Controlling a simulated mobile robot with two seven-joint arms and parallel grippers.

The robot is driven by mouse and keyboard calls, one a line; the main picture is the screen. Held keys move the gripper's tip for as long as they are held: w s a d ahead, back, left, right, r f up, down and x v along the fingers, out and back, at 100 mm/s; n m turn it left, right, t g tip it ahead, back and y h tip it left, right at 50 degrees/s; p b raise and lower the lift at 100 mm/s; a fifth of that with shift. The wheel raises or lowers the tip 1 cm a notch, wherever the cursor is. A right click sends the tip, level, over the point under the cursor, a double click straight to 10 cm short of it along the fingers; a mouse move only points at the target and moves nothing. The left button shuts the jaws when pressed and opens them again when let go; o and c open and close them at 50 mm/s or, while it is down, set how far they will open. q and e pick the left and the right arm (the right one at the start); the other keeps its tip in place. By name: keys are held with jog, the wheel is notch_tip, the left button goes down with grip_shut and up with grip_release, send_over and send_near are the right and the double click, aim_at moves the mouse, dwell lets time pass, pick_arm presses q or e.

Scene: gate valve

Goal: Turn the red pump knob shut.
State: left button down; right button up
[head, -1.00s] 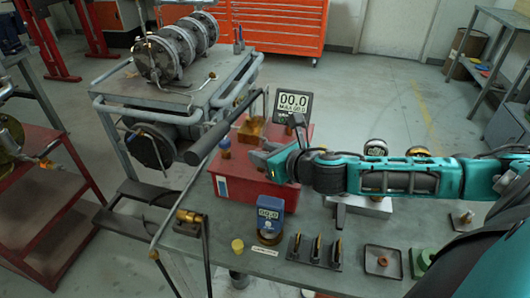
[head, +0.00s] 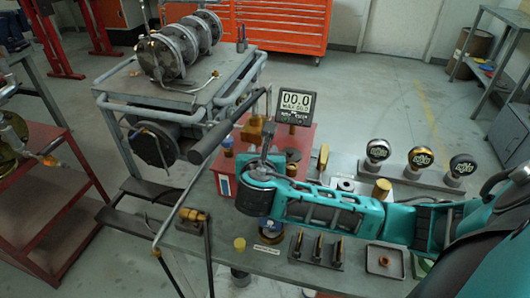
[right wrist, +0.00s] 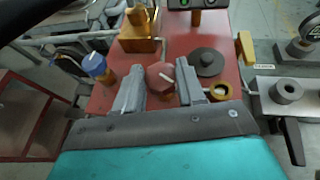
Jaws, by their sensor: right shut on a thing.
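The red knob (right wrist: 160,78) stands on the red pump box (right wrist: 215,110), with a pale line across its top. My right gripper (right wrist: 161,85) has one finger on each side of the knob and is shut on it. In the head view my right gripper (head: 262,160) points away from me over the pump box (head: 302,138), and its wrist hides the knob. A display (head: 296,102) behind the box reads 00.0. My left gripper is not in view.
A blue-capped fitting (right wrist: 95,66), a brass block (right wrist: 139,32) and a dark disc (right wrist: 207,62) stand near the knob. A long grey lever bar (head: 208,142) lies left of my gripper. Several round gauges (head: 420,160) stand to the right.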

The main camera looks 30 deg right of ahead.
jog(key=shift+w+a+m+g+h, duration=0.1)
jog(key=shift+m+g+h, duration=0.7)
jog(key=shift+m, duration=0.1)
jog(key=shift+w+a+m+g+h, duration=0.1)
jog(key=shift+m+g+h, duration=0.6)
jog(key=shift+m+h, duration=0.15)
jog(key=shift+m, duration=0.25)
jog(key=shift+d, duration=0.1)
jog(key=o, duration=1)
jog(key=shift+o, duration=0.2)
jog(key=shift+g, duration=0.3)
jog(key=v, duration=1.3)
jog(key=shift+s+f, duration=0.1)
